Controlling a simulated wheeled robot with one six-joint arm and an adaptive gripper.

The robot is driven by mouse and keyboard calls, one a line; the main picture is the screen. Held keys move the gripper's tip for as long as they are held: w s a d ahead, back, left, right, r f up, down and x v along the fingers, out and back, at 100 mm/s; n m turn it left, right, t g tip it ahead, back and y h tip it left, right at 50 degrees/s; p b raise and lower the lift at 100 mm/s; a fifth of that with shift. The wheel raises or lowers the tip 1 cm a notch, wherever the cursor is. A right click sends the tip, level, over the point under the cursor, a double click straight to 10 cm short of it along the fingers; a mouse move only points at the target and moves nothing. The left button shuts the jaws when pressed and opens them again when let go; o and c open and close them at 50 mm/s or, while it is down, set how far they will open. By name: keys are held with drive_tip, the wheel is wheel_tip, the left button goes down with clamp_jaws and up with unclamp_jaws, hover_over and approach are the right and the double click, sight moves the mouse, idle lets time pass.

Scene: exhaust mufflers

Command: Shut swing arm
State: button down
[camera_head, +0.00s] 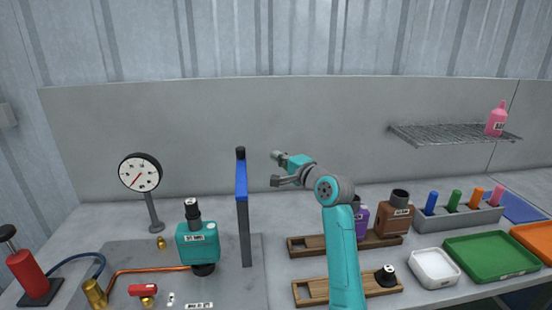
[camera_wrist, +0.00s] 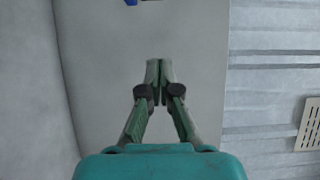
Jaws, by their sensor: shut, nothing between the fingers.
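The swing arm (camera_head: 241,181) is a blue bar near the top of a dark grey upright post (camera_head: 246,238) on the metal plate. It looks nearly end-on in the head view, so its exact angle is hard to tell. A small blue piece, possibly the same arm, shows at the top edge of the wrist view (camera_wrist: 131,2). My gripper (camera_head: 277,155) is in the air to the right of the bar, apart from it in the picture. In the wrist view my gripper (camera_wrist: 158,68) has its fingertips together with nothing between them.
A teal muffler body (camera_head: 198,240) stands left of the post, with a pressure gauge (camera_head: 139,173) behind it. A red pump (camera_head: 28,272) stands far left. Wooden racks (camera_head: 305,246), a white tray (camera_head: 435,267) and a green tray (camera_head: 490,256) lie right. A wire shelf (camera_head: 450,134) hangs behind.

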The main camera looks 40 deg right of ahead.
sight(241, 170)
drive_tip(key=w+a, duration=0.3)
drive_tip(key=w, duration=0.5)
drive_tip(key=shift+a, duration=0.1)
drive_tip(key=shift+w+a, duration=0.1)
